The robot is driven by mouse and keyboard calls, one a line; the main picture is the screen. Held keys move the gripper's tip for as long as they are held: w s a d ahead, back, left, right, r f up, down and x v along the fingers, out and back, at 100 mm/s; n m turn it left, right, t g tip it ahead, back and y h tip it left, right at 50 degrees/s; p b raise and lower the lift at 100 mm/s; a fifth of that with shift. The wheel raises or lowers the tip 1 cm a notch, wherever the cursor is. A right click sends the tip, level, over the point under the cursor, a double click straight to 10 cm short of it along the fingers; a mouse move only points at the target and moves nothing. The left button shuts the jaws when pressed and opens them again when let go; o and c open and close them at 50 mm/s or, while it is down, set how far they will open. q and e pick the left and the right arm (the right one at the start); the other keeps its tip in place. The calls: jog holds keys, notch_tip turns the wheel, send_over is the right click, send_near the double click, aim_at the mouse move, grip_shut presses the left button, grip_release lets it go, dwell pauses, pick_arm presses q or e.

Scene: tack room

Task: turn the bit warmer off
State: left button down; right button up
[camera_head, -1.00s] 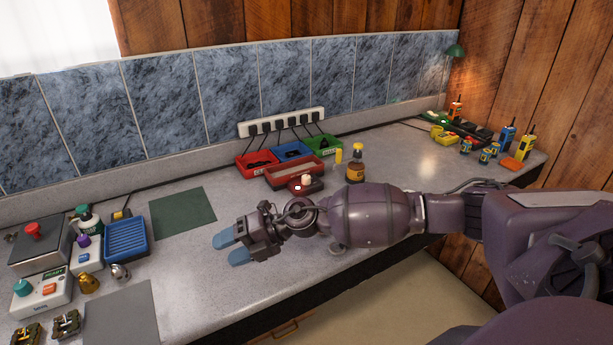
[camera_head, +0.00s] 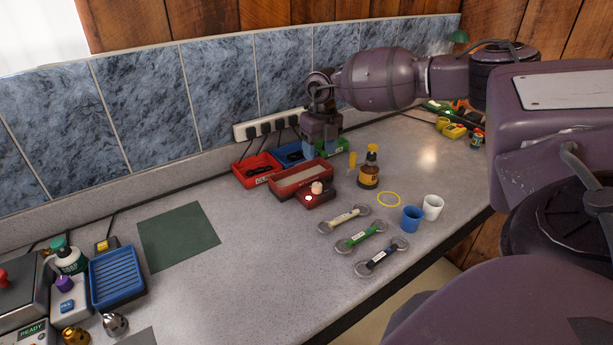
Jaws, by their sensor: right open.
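A red unit with a shallow grey-lined tray (camera_head: 300,178) and a small red control box (camera_head: 317,200) at its front right looks like the bit warmer. The control box has a pale round knob (camera_head: 317,187) on top and a small bright light beside it. My right gripper (camera_head: 321,153) points down behind the red unit, over the blue and green bins near the power strip. It is open, and nothing shows between its fingers. It partly hides the blue bin (camera_head: 288,153) and green bin (camera_head: 331,148). My left gripper is out of view.
A power strip (camera_head: 250,129) with several plugs runs along the wall. A brown bottle (camera_head: 369,170) stands right of the red unit. Three ringed bits, including a green one (camera_head: 361,237), lie in front, beside a blue cup (camera_head: 411,219). Mid-counter is clear around a green mat (camera_head: 178,236).

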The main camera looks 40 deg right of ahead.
aim_at(318, 184)
jog(key=shift+s+f, duration=0.1)
jog(key=shift+f, duration=0.5)
jog(key=f, duration=0.5)
jog(key=f+p, duration=0.1)
jog(key=f, duration=0.1)
jog(key=shift+a+f, duration=0.25)
jog(key=shift+f, duration=0.95)
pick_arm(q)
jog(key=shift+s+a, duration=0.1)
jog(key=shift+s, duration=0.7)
pick_arm(e)
jog(key=c, duration=0.9)
